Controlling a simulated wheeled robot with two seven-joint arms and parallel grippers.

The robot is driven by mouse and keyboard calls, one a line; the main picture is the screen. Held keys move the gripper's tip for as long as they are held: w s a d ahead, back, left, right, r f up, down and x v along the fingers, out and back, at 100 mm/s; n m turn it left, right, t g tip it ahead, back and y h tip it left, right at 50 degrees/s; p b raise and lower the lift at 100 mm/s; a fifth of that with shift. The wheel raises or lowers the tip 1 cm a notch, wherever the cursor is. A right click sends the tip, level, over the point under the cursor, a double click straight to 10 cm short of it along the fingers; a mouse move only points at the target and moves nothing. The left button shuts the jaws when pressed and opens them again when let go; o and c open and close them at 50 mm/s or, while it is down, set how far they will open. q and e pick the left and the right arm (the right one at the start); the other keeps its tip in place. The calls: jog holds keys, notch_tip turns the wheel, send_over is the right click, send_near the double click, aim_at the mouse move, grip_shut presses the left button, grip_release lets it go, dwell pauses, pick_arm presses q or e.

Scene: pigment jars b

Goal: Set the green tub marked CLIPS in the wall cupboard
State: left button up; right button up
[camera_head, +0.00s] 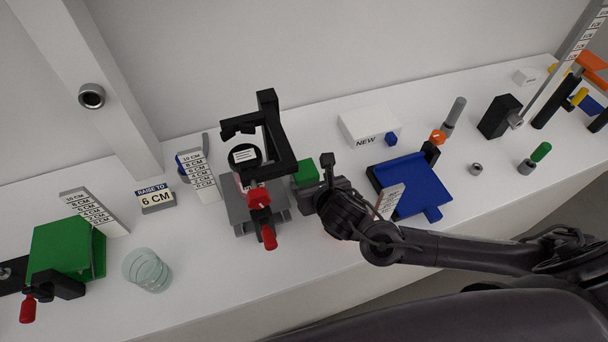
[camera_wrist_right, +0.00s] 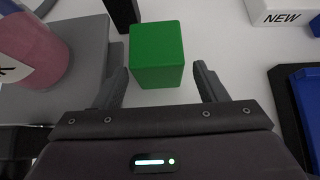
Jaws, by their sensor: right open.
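No tub marked CLIPS and no wall cupboard can be made out in either view. A plain green block (camera_head: 306,173) stands on the white bench beside the grey stand. In the right wrist view the green block (camera_wrist_right: 157,55) is between the tips of my right gripper (camera_wrist_right: 160,72), with a gap on each side. No lettering shows on its visible faces. In the head view my right gripper (camera_head: 320,190) is just right of the block and partly hides it. It is open and empty. My left gripper is not in view.
A grey stand (camera_head: 236,212) with a black clamp (camera_head: 279,140) holds a pink jar (camera_wrist_right: 30,48) close to the block. A blue tray (camera_head: 412,180) and a white NEW box (camera_head: 368,126) lie right. A glass (camera_head: 150,272) and green box (camera_head: 62,246) stand left. The front bench is clear.

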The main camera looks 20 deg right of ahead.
aim_at(309, 181)
jog(key=p+x, duration=0.1)
jog(key=x, duration=0.2)
jog(key=shift+w+a+r+p, duration=0.1)
jog(key=shift+w+p, duration=0.1)
jog(key=shift+p, duration=0.1)
jog(key=shift+w+f, duration=0.5)
jog(key=shift+c, duration=0.2)
jog(key=c, duration=0.8)
jog(key=shift+c, duration=0.2)
jog(key=shift+r, duration=0.15)
